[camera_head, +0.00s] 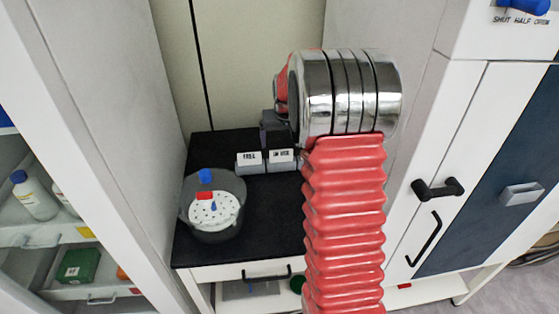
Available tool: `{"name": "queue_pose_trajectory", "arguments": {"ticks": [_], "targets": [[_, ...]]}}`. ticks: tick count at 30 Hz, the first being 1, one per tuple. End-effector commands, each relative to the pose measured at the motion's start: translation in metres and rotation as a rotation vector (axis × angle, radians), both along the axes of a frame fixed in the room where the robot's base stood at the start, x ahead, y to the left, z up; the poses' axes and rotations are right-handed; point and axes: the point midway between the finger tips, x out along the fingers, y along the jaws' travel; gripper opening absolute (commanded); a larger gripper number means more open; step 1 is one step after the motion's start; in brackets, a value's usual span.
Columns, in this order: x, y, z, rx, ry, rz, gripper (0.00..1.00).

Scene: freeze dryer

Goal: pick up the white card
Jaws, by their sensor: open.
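Two small white labelled faces are on grey blocks at the back of the black worktop. The left one reads like "FREE" (249,157) and the right one "IN USE" (281,156). I cannot tell whether either is the white card, and I see no other clear loose card. My arm, with red bellows and a chrome wrist, stands in front of the worktop's right part. My gripper (275,129) shows only as a dark grey part left of the wrist, just behind the labelled blocks. It is open; its fingertips are largely hidden, and I see nothing held.
A round grey container (213,235) with a white perforated disc and red and blue parts stands left on the black worktop (263,225). White cabinets flank both sides. The right one has black handles (437,189). The worktop's middle front is clear.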

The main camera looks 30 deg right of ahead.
Motion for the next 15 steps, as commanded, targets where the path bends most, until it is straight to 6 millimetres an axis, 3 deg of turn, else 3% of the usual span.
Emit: {"name": "queue_pose_trajectory", "arguments": {"ticks": [6, 15], "targets": [[0.009, -0.004, -0.024, 0.000, 0.001, 0.000, 0.89], [0.010, -0.005, -0.026, 0.000, -0.001, 0.000, 0.89]]}}
